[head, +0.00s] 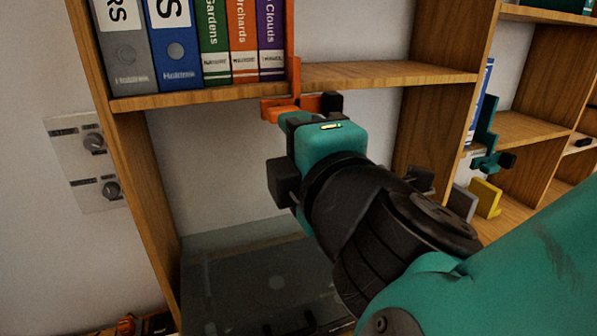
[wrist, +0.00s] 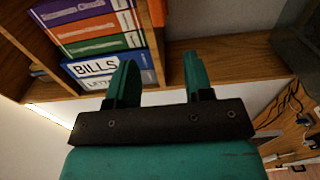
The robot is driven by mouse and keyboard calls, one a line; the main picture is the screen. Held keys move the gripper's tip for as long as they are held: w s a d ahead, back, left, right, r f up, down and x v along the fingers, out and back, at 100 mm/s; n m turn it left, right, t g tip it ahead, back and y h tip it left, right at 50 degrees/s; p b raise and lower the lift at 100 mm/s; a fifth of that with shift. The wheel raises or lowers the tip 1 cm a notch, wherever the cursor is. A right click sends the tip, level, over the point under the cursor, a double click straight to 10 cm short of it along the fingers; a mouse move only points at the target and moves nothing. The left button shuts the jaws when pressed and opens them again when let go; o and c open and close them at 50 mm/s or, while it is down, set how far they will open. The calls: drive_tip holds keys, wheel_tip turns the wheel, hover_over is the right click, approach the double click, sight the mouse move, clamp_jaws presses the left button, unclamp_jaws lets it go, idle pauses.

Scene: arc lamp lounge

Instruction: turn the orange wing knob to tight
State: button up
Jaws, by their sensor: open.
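An orange bracket (head: 281,108) sits at the front edge of the shelf, its upright standing beside the books, with a dark block at its right end. A small orange piece (head: 126,325) also shows at the bottom left. I cannot tell which orange part is the wing knob, and no wing shape or tight mark is readable. My gripper (head: 296,118) is just in front of and below the bracket, overlapping part of it. In the wrist view my gripper (wrist: 158,72) has its teal fingers apart with nothing between them. An orange strip (wrist: 157,12) shows beyond them.
Several binders (head: 210,45) stand on the wooden shelf (head: 390,73). A plate with two dark knobs (head: 93,142) is on the wall at left. A teal bracket (head: 487,150) and a yellow bookend (head: 486,197) are at right. A glass-topped unit (head: 240,270) lies below.

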drive_tip(key=b+v, duration=0.5)
drive_tip(key=v, duration=0.1)
drive_tip(key=shift+s, duration=0.15)
drive_tip(key=w+d+f+m+g+h, duration=0.2)
drive_tip(key=d+f+m+g, duration=0.2)
drive_tip(key=f, duration=0.3)
drive_tip(key=w+d+f+m+g+h, duration=0.2)
drive_tip(key=d+f+m+g, duration=0.2)
drive_tip(key=f, duration=0.3)
drive_tip(key=s+d+f+m+g+y, duration=0.2)
drive_tip(key=s+m+g, duration=0.4)
drive_tip(key=s+g, duration=0.3)
drive_tip(key=shift+s+d+f+y, duration=0.15)
drive_tip(key=shift+d+f+y, duration=0.15)
drive_tip(key=shift+y, duration=0.3)
